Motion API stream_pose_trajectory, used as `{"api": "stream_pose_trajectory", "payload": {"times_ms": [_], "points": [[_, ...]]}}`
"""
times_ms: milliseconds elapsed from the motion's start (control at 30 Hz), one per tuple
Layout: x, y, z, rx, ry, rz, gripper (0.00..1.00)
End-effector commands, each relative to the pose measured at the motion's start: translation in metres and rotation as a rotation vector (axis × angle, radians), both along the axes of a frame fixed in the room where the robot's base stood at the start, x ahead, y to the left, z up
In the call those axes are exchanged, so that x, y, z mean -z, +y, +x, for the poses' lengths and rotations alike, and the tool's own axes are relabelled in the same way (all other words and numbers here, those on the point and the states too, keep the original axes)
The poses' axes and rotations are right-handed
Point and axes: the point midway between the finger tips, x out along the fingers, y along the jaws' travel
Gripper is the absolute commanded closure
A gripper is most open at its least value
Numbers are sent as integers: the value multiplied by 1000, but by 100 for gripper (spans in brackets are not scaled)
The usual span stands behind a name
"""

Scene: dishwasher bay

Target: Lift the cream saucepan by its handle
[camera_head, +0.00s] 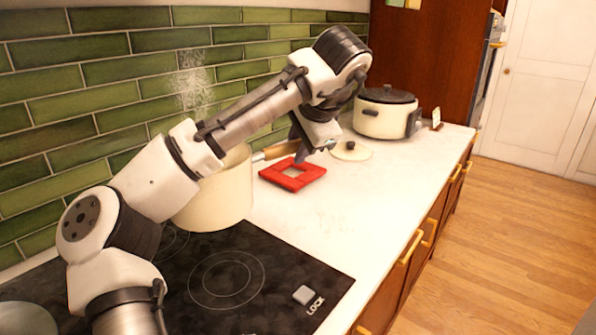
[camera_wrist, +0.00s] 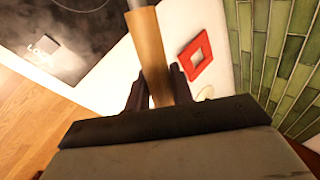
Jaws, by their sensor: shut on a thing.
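The cream saucepan (camera_head: 222,195) is at the back of the black cooktop, partly hidden behind my arm. It looks upright, and I cannot tell whether its base touches the cooktop. Its wooden handle (camera_head: 282,149) points right, over the counter. My gripper (camera_head: 302,148) is shut on the handle. In the wrist view the handle (camera_wrist: 147,45) runs between the two dark fingers (camera_wrist: 157,82); the pan body is not clear there.
A red square trivet (camera_head: 290,183) lies on the white counter below the handle. A cream lid (camera_head: 351,152) lies behind it. A cream cooker with a dark lid (camera_head: 383,120) stands farther back. The green tiled wall (camera_head: 60,95) runs along the left. The front counter is clear.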

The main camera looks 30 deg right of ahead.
Motion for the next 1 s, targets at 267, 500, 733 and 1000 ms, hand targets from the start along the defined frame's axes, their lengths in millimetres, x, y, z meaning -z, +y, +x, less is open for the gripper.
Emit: {"api": "stream_pose_trajectory", "payload": {"times_ms": [267,500,733,1000], "points": [[-23,0,0,1,-3,0,100],[-34,0,0,1,-3,0,100],[-43,0,0,1,-3,-1,100],[-50,0,0,1,-3,-1,100]]}}
